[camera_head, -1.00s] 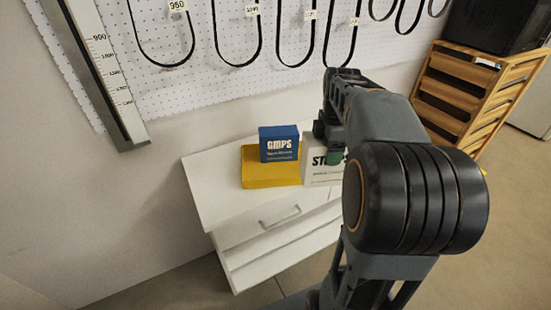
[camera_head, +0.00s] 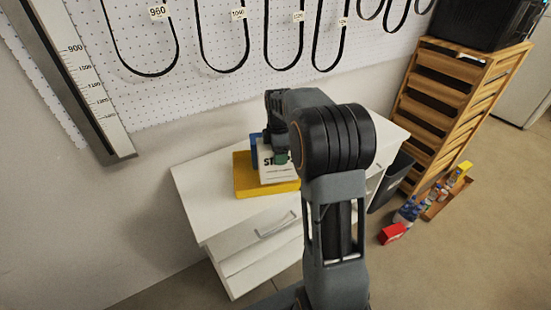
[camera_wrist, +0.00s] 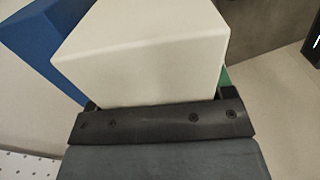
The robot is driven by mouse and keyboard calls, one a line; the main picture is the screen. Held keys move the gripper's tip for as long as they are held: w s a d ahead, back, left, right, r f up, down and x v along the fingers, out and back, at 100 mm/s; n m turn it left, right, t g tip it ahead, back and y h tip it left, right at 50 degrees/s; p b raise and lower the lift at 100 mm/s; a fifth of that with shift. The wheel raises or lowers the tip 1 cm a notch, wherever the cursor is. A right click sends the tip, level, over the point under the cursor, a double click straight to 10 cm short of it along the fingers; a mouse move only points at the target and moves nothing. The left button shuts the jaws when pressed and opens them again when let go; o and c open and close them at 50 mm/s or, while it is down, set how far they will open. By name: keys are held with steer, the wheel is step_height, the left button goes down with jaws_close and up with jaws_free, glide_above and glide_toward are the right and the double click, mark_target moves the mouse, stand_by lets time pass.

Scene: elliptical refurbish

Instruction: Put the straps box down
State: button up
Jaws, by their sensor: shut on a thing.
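The white straps box (camera_head: 272,176), with large dark letters partly covered, is in my gripper (camera_head: 280,157) over the yellow box (camera_head: 243,185). I cannot tell whether it touches the yellow box. In the wrist view the straps box (camera_wrist: 145,45) fills the space between the fingers of my gripper (camera_wrist: 158,102), which is shut on it. The blue box (camera_head: 253,147) is mostly hidden behind the straps box. The blue box (camera_wrist: 42,40) also shows at the left in the wrist view.
The white cabinet top (camera_head: 205,190) is bare to the left of the yellow box. A dark bin (camera_head: 391,182) stands right of the cabinet. A wooden slatted rack (camera_head: 450,105) stands further right. Belts hang on the pegboard (camera_head: 190,90) behind.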

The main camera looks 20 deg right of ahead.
steer(key=shift+w+a+f, duration=0.1)
steer(key=shift+w+f, duration=0.1)
steer(key=shift+f, duration=0.55)
steer(key=shift+w+a+f, duration=0.1)
steer(key=shift+w+f, duration=0.1)
steer(key=shift+f, duration=0.55)
steer(key=shift+w+a+f, duration=0.1)
steer(key=shift+w+f, duration=0.1)
steer(key=shift+f, duration=0.55)
steer(key=shift+f, duration=0.15)
steer(key=o, duration=1.2)
step_height(320, 180, up, 11)
steer(key=shift+r, duration=0.2)
steer(key=shift+s+a+r, duration=0.1)
steer(key=shift+s+r, duration=0.05)
steer(key=shift+r, duration=0.2)
steer(key=s+a+m+t, duration=0.1)
steer(key=s+a+m, duration=0.2)
steer(key=s+m, duration=0.2)
steer(key=s+a+f+m+t, duration=0.1)
steer(key=s+a+m, duration=0.3)
steer(key=s, duration=0.5)
steer(key=s+a+f+m+t, duration=0.1)
steer(key=s+a+m+t, duration=0.1)
steer(key=s+m, duration=0.4)
steer(key=shift+s+a+f, duration=0.15)
steer(key=shift+s+a, duration=0.6)
steer(key=shift+s, duration=0.15)
